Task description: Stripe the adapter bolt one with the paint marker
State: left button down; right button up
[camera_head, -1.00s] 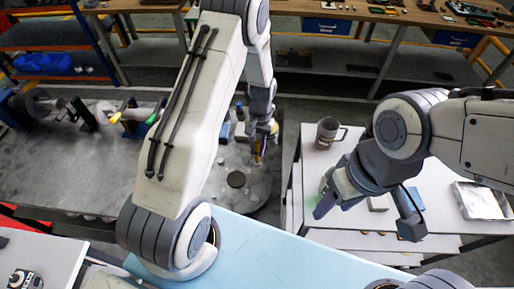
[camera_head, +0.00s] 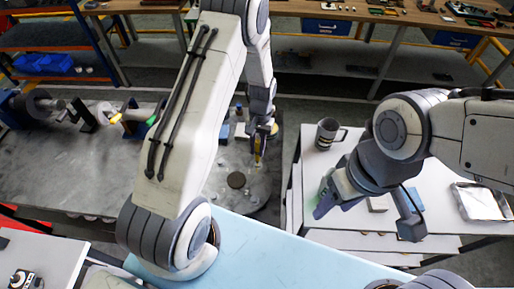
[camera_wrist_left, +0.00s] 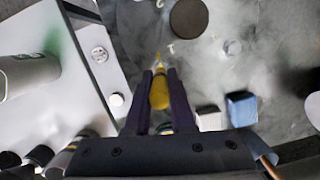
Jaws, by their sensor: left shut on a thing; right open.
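My left gripper (camera_head: 258,138) is shut on a yellow paint marker (camera_head: 258,152), held tip down above the round grey metal surface (camera_head: 258,183). In the left wrist view the marker (camera_wrist_left: 159,93) sits between the two dark fingers (camera_wrist_left: 161,88), with its narrow tip pointing away from the palm. A dark round disc (camera_wrist_left: 188,18) lies beyond the tip; it also shows in the head view (camera_head: 236,180). Small pale fittings (camera_wrist_left: 171,49) lie near the tip. I cannot tell which is adapter bolt one, or whether the tip touches anything. My right gripper (camera_head: 367,212) is open and empty over the white table.
The white table (camera_head: 350,222) at right holds a grey mug (camera_head: 327,133), a small block (camera_head: 378,203) and a metal tray (camera_head: 480,202). A blue block (camera_wrist_left: 241,108) and a white block (camera_wrist_left: 209,118) stand near the left gripper. A light blue surface (camera_head: 270,250) lies in front.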

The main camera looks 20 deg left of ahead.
aim_at(257, 142)
pick_arm(q)
jog(key=shift+s+p+v, duration=0.25)
jog(key=shift+p+v, duration=0.65)
jog(key=shift+v, duration=0.3)
jog(key=shift+s+p+v, duration=0.25)
jog(key=shift+p+v, duration=0.6)
jog(key=shift+v, duration=0.4)
jog(key=shift+r, duration=0.1)
